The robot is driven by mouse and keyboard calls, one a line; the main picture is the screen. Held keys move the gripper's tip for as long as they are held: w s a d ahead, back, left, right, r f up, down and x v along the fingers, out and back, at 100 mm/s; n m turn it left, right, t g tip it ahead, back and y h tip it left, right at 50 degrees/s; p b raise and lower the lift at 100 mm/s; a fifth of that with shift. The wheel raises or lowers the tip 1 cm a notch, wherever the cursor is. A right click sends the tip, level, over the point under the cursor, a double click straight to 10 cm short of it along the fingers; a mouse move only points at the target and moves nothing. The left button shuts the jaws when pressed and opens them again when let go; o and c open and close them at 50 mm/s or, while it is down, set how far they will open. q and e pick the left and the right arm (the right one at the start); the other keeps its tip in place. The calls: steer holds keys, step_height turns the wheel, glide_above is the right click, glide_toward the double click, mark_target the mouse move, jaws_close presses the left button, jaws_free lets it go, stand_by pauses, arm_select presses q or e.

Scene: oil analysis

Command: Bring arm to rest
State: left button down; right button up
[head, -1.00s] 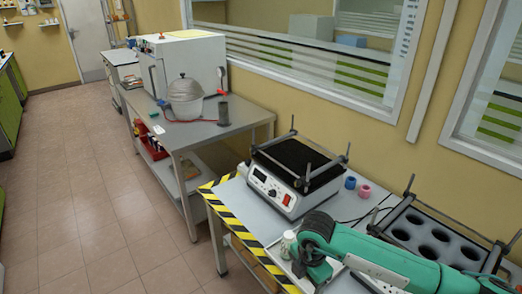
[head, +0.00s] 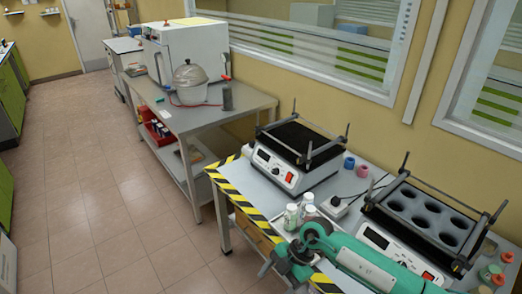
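My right arm, green with dark joints, comes in from the lower right over the front of the near table (head: 238,172). My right gripper (head: 272,268) is at the arm's left end, at the table's striped edge, low in the picture. Its fingers are small and dark, and I cannot tell whether they are open or shut. I see nothing clearly held in it. My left arm and gripper are not in view.
Small white bottles (head: 291,217) stand just behind my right arm. A shaker with a black top (head: 296,143) and a rack with round holes (head: 425,215) stand on the table. Jars (head: 490,273) are at right. The floor at left is clear.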

steer(key=w+a+f+m+t+y, duration=0.2)
steer(key=w+f+m+t+y, duration=0.5)
steer(key=f+y, duration=0.25)
steer(key=s+d+f+m+t+h, duration=0.35)
steer(key=d+f+m, duration=0.2)
steer(key=f, duration=0.45)
steer(key=s+d+f+m+t+h, duration=0.25)
steer(key=d+f+m+h, duration=0.25)
steer(key=d+f, duration=0.3)
steer(key=s+d+f+m+g+h, duration=0.1)
steer(key=s+d+f+m+h, duration=0.2)
steer(key=s+f, duration=0.5)
steer(key=s+d+f+m+g+h, duration=0.1)
steer(key=s+d+f+g+h, duration=0.15)
steer(key=s+d+f, duration=0.45)
steer(key=s+f+g+h, duration=0.1)
steer(key=s+f, duration=0.3)
steer(key=s, duration=0.9)
steer(key=s+d+f+m+g+h, duration=0.1)
steer(key=s+f+g, duration=0.3)
steer(key=s, duration=1)
steer(key=shift+f, duration=0.25)
